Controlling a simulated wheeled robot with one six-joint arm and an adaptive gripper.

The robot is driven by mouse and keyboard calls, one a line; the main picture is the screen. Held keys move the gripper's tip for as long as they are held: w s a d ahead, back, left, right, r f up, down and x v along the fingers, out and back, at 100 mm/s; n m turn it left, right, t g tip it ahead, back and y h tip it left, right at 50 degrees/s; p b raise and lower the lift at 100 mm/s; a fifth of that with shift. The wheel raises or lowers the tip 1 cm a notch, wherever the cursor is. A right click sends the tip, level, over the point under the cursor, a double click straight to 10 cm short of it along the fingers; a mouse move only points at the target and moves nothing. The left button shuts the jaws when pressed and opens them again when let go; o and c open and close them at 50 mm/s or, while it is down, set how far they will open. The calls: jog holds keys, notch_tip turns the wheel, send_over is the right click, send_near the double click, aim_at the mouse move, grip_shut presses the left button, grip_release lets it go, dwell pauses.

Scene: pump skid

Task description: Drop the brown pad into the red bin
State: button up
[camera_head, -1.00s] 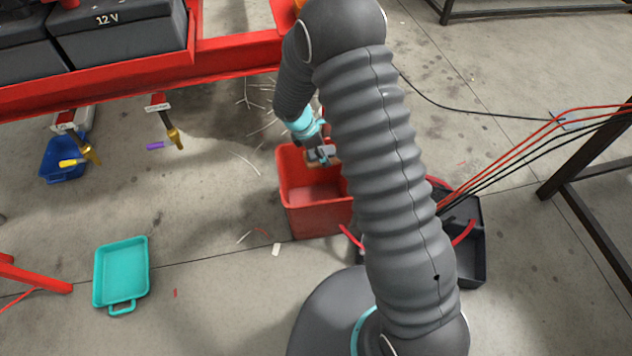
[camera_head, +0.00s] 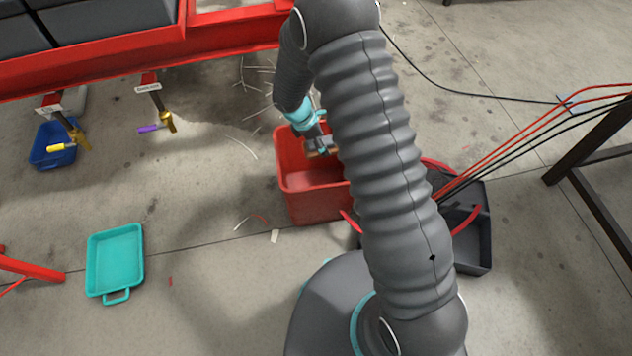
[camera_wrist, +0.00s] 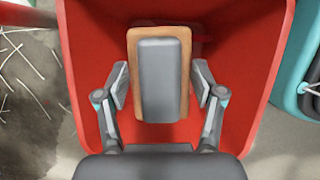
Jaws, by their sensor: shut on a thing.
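The red bin (camera_head: 318,206) stands on the floor near the middle of the head view. My gripper (camera_head: 322,146) is over the bin's opening, partly hidden behind my arm. In the wrist view, my gripper (camera_wrist: 160,92) is shut on the brown pad (camera_wrist: 187,75), one finger on each long side. The pad has a brown rim and a grey raised block on its face. The red bin's inner walls (camera_wrist: 240,60) surround the pad in this view. How far the pad is above the bin's bottom cannot be told.
A teal tray (camera_head: 115,262) lies on the floor at left. A blue bin (camera_head: 52,146) stands under the red frame (camera_head: 120,55). A black bin (camera_head: 470,235) with red handles is right of the red bin, partly behind my arm. Cables hang at right.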

jog(key=o, duration=1.1)
jog(key=shift+r, duration=0.1)
jog(key=v, duration=1.2)
jog(key=shift+a, duration=0.1)
